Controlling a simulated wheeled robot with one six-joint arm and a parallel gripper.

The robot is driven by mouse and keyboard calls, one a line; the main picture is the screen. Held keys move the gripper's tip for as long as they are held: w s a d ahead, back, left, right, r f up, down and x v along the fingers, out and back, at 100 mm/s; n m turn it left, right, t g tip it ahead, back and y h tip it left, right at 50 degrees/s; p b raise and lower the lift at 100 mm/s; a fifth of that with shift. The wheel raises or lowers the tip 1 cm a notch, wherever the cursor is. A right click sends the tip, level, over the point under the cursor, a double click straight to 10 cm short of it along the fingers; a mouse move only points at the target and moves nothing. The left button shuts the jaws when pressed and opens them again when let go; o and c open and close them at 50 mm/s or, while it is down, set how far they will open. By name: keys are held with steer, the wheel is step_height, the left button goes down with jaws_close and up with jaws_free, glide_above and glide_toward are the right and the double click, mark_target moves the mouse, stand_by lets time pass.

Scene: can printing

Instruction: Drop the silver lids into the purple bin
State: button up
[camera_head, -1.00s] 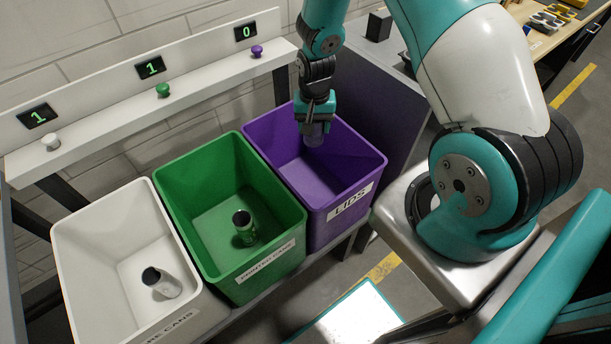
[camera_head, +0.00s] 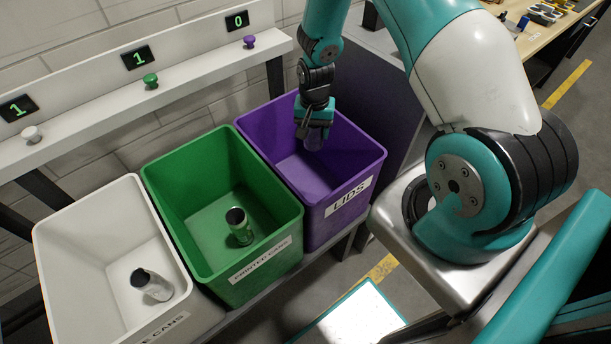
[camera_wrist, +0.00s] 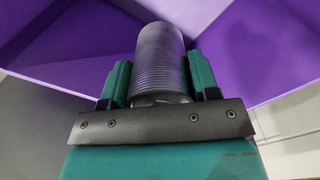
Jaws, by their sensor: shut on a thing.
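The purple bin (camera_head: 333,223), labelled LIDS, is at the right of the row of bins; its walls (camera_wrist: 268,48) also fill much of the wrist view. My gripper (camera_head: 313,128) hangs over the bin's open top, pointing down. It is shut on a ribbed silver stack of lids (camera_wrist: 159,57), with a teal finger on each side of it. In the head view the stack (camera_head: 314,140) looks greyish and small beneath the fingers, within the bin's opening. The visible part of the bin floor looks empty; my gripper and the lids hide some of the inside.
A green bin (camera_head: 237,286) stands beside the purple one with a dark-topped can (camera_head: 241,229) in it. A white bin (camera_head: 75,235) at left holds another can (camera_head: 156,287). Behind them, a shelf (camera_head: 190,83) carries knobs and displays reading 1, 1 and 0.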

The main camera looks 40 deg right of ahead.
steer(key=o, duration=1)
steer(key=shift+o, duration=0.2)
step_height(320, 180, up, 18)
steer(key=b, duration=0.2)
steer(key=shift+f, duration=0.25)
steer(key=s+a+r+n+y, duration=0.2)
steer(key=s+a+r+n, duration=0.4)
steer(key=s+a, duration=0.5)
steer(key=s+a+r+n+y, duration=0.2)
steer(key=s+a+r+n, duration=0.5)
steer(key=s+a+n, duration=0.2)
steer(key=shift+s+a+r+n, duration=0.3)
steer(key=shift+s+a+n, duration=0.1)
steer(key=shift+s+a, duration=0.8)
